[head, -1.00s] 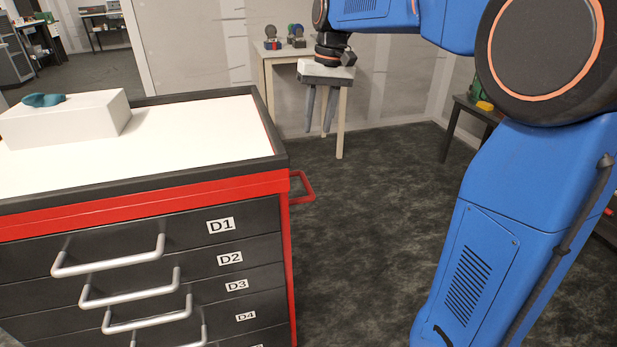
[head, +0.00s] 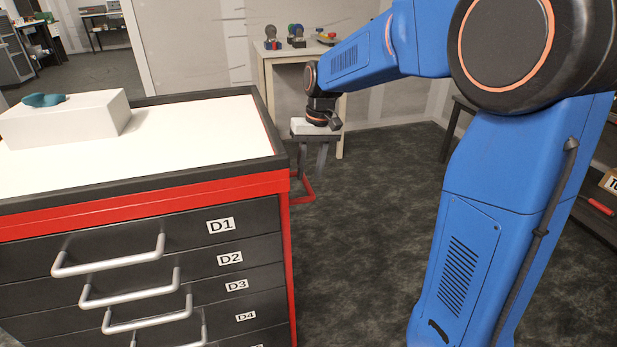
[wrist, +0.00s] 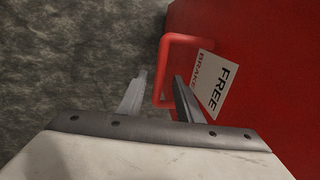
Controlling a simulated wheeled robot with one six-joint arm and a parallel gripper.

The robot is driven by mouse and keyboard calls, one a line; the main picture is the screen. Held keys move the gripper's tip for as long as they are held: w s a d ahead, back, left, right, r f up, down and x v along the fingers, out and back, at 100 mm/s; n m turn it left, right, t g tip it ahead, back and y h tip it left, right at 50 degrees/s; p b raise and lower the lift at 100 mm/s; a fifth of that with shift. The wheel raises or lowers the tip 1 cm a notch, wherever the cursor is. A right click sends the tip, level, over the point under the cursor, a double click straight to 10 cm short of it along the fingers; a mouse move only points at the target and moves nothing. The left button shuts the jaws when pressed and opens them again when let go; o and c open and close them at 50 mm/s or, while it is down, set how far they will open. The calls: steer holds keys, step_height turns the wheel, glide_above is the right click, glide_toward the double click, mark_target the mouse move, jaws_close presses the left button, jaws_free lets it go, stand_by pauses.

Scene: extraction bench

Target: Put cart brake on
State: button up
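The cart (head: 140,200) is a dark drawer unit with a red band and white top, on the left in the head view. A red bar-shaped handle (head: 309,194) sticks out from its right side. In the wrist view the handle (wrist: 161,72) stands on the red side panel, beside a white label (wrist: 217,84) reading FREE and BRAKE. My gripper (head: 312,173) points down beside the cart's right side. In the wrist view its fingers (wrist: 159,78) are apart, with part of the bar showing between them. I cannot tell whether they touch it.
A white block (head: 65,117) with a teal object (head: 44,100) on it rests on the cart top. A small table (head: 283,57) with several coloured items stands behind my gripper. The dark floor (head: 370,230) right of the cart is clear.

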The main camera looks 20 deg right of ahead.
mark_target(311, 189)
steer(key=shift+a+f, duration=0.2)
steer(key=shift+f, duration=1.15)
jaws_close()
step_height(311, 189, down, 4)
steer(key=y, duration=0.2)
steer(key=shift+d+y, duration=0.15)
steer(key=shift+y, duration=0.15)
steer(key=shift+s+f, duration=0.1)
steer(key=shift+f, duration=0.1)
steer(key=shift+c, duration=0.2)
jaws_free()
steer(key=shift+d+f, duration=0.15)
steer(key=shift+d, duration=0.05)
steer(key=shift+o, duration=0.2)
